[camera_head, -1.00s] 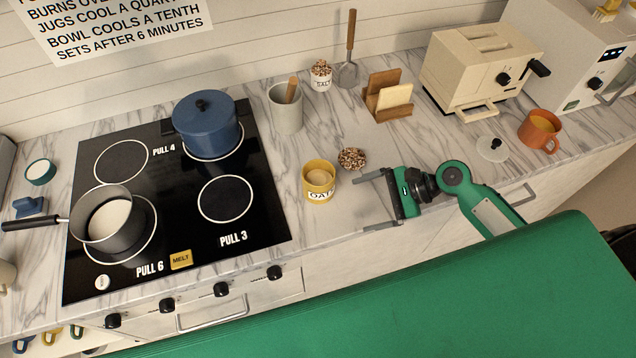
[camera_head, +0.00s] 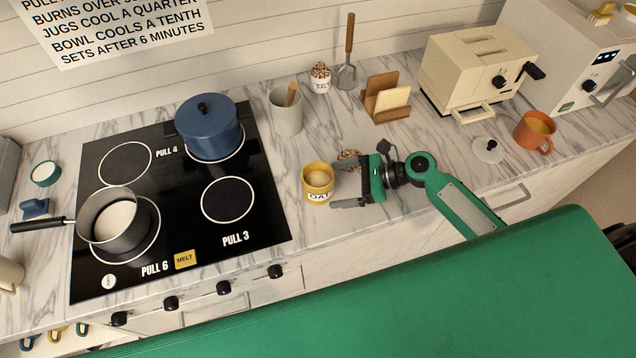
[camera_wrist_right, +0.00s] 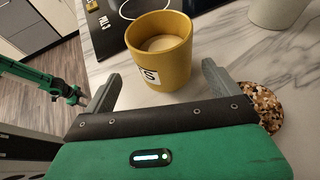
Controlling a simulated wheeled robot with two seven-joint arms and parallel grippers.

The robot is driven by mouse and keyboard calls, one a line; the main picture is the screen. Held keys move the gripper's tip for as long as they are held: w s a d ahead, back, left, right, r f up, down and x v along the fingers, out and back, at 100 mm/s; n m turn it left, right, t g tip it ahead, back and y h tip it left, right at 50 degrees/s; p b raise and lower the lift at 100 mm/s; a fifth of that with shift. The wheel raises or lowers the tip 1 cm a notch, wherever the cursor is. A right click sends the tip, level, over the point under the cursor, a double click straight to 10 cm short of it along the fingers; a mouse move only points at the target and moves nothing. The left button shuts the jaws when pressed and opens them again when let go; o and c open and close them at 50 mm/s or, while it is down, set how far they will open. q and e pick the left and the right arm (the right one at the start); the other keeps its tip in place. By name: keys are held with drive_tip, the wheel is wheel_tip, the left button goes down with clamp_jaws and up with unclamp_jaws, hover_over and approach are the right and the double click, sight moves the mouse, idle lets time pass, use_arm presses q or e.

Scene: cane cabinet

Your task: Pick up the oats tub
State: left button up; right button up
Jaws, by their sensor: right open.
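The oats tub (camera_head: 318,183) is a yellow round tub with a white label and pale contents, upright on the marble counter right of the hob. My right gripper (camera_head: 340,184) is open, with its fingers pointing left at the tub, close to its right side. In the right wrist view the tub (camera_wrist_right: 160,50) stands just ahead of the fingertips, roughly centred between the two open fingers (camera_wrist_right: 160,88). I see no contact.
A speckled brown nutty-looking round thing (camera_head: 348,160) sits beside the gripper's far finger; it also shows in the wrist view (camera_wrist_right: 262,105). The grey utensil crock (camera_head: 286,115) stands behind. The black hob (camera_head: 180,240) holds a blue pot (camera_head: 208,130) and a grey saucepan (camera_head: 112,222).

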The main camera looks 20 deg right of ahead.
sight(318, 184)
drive_tip(key=p+x, duration=0.1)
drive_tip(key=x, duration=0.1)
drive_tip(key=p+x, duration=0.1)
drive_tip(key=x, duration=0.1)
drive_tip(key=shift+w+d+f, duration=0.1)
drive_tip(key=shift+w+f, duration=0.15)
drive_tip(key=shift+w, duration=0.05)
drive_tip(key=shift+a+f, duration=0.25)
drive_tip(key=shift+c, duration=0.4)
drive_tip(key=c, duration=1)
